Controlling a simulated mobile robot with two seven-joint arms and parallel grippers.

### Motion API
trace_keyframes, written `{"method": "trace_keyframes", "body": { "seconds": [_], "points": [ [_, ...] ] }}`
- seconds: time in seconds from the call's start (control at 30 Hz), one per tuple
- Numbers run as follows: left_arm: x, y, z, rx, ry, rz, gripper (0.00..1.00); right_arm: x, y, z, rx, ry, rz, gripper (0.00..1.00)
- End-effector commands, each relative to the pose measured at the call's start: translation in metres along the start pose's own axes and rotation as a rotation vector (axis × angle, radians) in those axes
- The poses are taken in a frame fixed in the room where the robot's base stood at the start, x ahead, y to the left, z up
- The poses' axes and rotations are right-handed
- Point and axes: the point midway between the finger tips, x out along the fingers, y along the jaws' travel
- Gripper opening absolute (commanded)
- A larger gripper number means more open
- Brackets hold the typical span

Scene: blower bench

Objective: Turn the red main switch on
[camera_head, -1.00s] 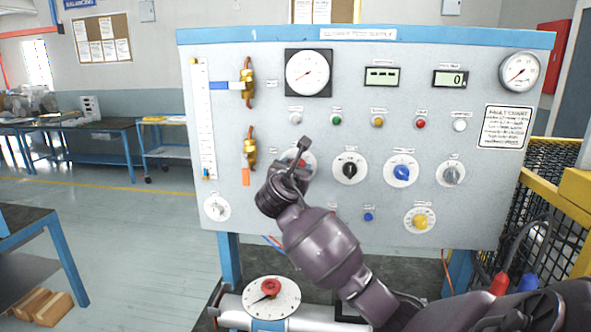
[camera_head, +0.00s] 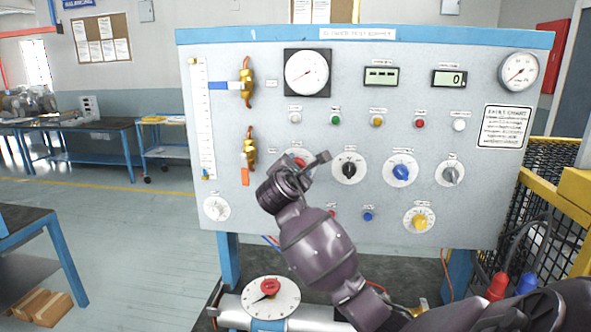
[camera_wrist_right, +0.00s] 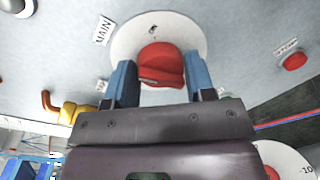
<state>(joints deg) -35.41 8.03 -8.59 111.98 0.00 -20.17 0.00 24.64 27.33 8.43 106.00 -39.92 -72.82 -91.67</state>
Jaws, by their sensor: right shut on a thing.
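The red main switch (camera_wrist_right: 160,65) is a red knob on a round white plate (camera_wrist_right: 190,30) with a MAIN label (camera_wrist_right: 103,30) beside it in the right wrist view. My right gripper (camera_wrist_right: 161,82) has one blue-grey finger on each side of the knob and is shut on it. In the head view the switch (camera_head: 297,158) is mostly hidden behind my right gripper (camera_head: 308,172). My left gripper is not in view.
The panel (camera_head: 270,205) carries a black knob (camera_head: 349,169), a blue knob (camera_head: 401,171) and a yellow knob (camera_head: 419,221) close by. A dial with a red centre (camera_head: 270,288) sits below on the bench. A yellow rack (camera_head: 550,197) stands at the right.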

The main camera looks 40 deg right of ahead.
Motion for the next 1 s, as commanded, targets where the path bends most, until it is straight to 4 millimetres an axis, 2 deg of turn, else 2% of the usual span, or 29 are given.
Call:
{"method": "trace_keyframes", "body": {
  "seconds": [0.7, 1.0],
  "points": [
    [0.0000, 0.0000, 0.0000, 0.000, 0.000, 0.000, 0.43, -0.0001, -0.0024, 0.0007, 0.676, 0.061, -0.013, 0.26],
    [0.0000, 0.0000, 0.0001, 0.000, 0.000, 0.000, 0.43, 0.0000, -0.0037, 0.0000, 0.899, 0.080, -0.019, 0.26]
  ]
}}
